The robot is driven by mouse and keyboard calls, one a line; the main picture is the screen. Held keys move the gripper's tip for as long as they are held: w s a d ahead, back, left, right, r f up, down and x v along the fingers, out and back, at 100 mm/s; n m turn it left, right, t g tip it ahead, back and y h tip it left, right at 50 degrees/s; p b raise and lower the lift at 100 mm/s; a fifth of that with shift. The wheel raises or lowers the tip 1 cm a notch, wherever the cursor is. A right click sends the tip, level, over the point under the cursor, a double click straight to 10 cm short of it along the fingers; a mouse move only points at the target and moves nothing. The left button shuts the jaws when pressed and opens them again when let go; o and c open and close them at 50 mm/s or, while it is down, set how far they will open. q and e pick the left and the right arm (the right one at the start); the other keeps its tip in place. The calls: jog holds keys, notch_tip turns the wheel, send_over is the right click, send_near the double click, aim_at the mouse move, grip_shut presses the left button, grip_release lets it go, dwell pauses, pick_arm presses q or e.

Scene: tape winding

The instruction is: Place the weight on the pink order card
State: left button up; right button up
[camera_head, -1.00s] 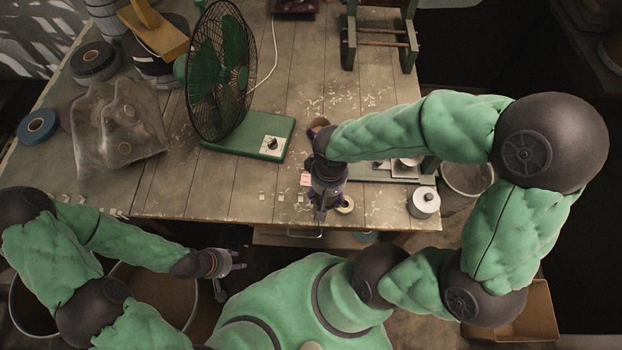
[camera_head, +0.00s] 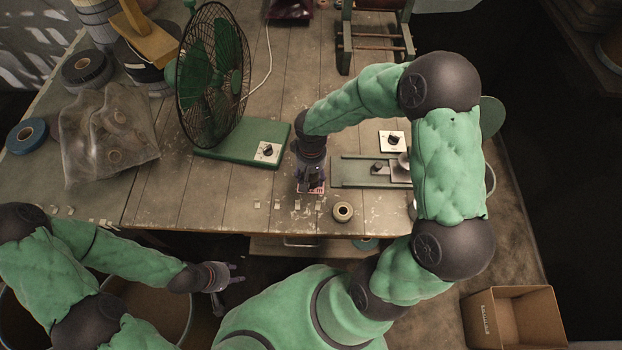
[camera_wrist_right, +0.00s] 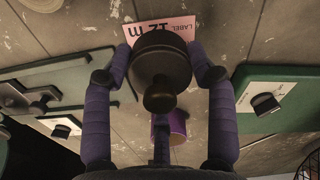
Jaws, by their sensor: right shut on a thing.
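The weight (camera_wrist_right: 160,70) is dark and round with a knob, seen in the right wrist view. My right gripper (camera_wrist_right: 162,52), with purple fingers on both sides of it, is shut on it. The pink order card (camera_wrist_right: 160,30) lies on the table, partly covered by the weight in that view; I cannot tell whether the two touch. In the head view, my right gripper (camera_head: 311,180) is over the card (camera_head: 314,190), and the weight is not clearly distinguishable. My left gripper (camera_head: 230,275) is open and empty, off the table's front edge.
A green fan (camera_head: 215,75) stands left of my right gripper. A green-railed fixture (camera_head: 350,172) lies to the right.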

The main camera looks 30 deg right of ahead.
aim_at(311, 179)
jog(key=shift+w+f+b, duration=0.15)
jog(key=shift+f+b, duration=0.4)
jog(key=shift+f, duration=1.1)
jog(key=shift+f, duration=0.2)
jog(key=o, duration=1.5)
jog(key=shift+r, duration=0.15)
jog(key=shift+r, duration=0.25)
notch_tip(311, 179, up, 12)
jog(key=p, duration=0.3)
jog(key=shift+f+p, duration=0.2)
jog(key=shift+p, duration=0.15)
